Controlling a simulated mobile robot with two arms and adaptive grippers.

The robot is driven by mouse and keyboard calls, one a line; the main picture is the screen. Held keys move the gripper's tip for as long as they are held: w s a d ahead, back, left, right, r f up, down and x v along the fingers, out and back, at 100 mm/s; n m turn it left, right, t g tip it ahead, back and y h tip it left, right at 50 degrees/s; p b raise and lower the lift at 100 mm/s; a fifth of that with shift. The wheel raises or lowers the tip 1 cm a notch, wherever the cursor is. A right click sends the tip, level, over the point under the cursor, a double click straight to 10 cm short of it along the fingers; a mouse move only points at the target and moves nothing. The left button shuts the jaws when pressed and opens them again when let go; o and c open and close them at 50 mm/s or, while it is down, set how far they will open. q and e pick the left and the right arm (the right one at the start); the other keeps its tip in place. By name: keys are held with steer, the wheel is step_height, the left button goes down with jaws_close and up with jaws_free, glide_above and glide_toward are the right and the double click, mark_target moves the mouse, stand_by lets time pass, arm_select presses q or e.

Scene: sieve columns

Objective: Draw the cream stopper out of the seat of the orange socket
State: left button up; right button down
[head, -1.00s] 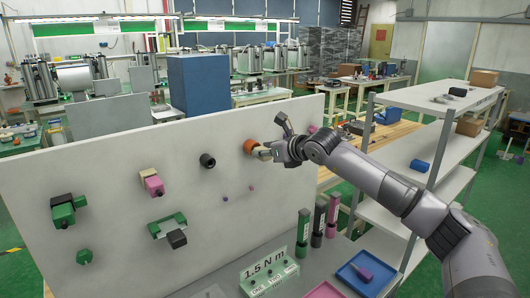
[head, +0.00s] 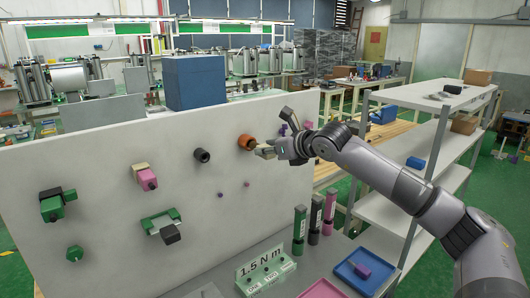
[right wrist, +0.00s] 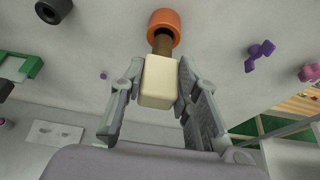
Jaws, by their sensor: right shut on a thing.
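The orange socket (head: 246,142) is mounted on the upright pale panel; in the right wrist view (right wrist: 163,24) its round mouth faces me. The cream stopper (right wrist: 160,82) is a block with a brown shank (right wrist: 163,46) on its socket side. My right gripper (right wrist: 159,78) is shut on the cream block, one finger on each side. In the head view the stopper (head: 264,152) is just right of the socket, in my right gripper (head: 272,150). A length of shank shows outside the socket. I cannot tell whether its end is still inside the mouth. My left gripper is out of view.
The pale panel (head: 105,225) carries a black socket (head: 202,155), a pink and cream fitting (head: 145,176), green fittings (head: 160,224) and small purple pegs. A grey bench below holds upright tubes (head: 299,228) and a blue tray (head: 365,272). A shelf rack (head: 425,210) stands at right.

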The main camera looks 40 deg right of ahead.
steer(key=shift+s+d+b, duration=0.1)
steer(key=shift+s+b, duration=0.85)
steer(key=shift+s, duration=0.3)
